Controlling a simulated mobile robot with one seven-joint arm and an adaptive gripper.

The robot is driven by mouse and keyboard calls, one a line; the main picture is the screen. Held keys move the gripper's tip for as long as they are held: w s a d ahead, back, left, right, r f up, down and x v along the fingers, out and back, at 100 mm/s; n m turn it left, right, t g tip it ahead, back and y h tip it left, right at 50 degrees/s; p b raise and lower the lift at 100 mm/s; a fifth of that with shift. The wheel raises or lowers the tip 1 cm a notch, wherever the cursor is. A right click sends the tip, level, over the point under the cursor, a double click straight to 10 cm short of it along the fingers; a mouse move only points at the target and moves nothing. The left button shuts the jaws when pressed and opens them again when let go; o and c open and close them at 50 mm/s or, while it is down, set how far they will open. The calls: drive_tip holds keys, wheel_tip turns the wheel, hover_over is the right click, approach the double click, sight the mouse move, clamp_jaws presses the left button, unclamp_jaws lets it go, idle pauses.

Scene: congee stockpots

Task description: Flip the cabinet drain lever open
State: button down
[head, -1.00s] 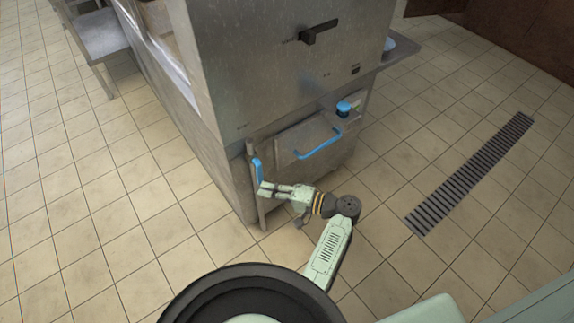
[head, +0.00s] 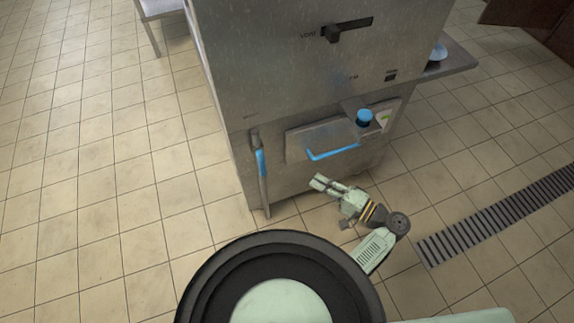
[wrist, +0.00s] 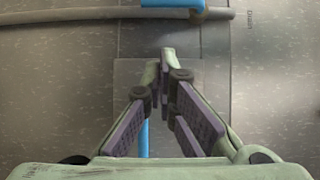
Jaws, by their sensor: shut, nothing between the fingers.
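The drain lever is a thin grey bar with a blue sleeve (head: 261,163). It hangs almost straight down at the left edge of the cabinet front in the head view. In the wrist view its bar and blue sleeve (wrist: 172,4) cross the top edge, beside a small "Drain" label (wrist: 249,20). My gripper (head: 318,181) is to the right of the lever, below the blue drawer handle, apart from the lever and pointing toward it. In the wrist view the gripper (wrist: 167,56) has its fingertips together, with nothing between them.
A floor grate (head: 500,215) lies at the right. Tiled floor at the left is clear.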

sight(261, 163)
drive_tip(key=shift+a, duration=0.1)
idle(0.3)
drive_tip(key=s+a+p+x, duration=0.1)
drive_tip(key=p+x, duration=0.3)
drive_tip(key=x, duration=0.8)
drive_tip(key=shift+s+a, duration=0.3)
drive_tip(key=shift+a, duration=0.25)
drive_tip(key=shift+f, duration=0.1)
drive_tip(key=shift+s+a+f+m, duration=0.1)
drive_tip(key=shift+a+m, duration=0.1)
drive_tip(key=shift+m, duration=0.1)
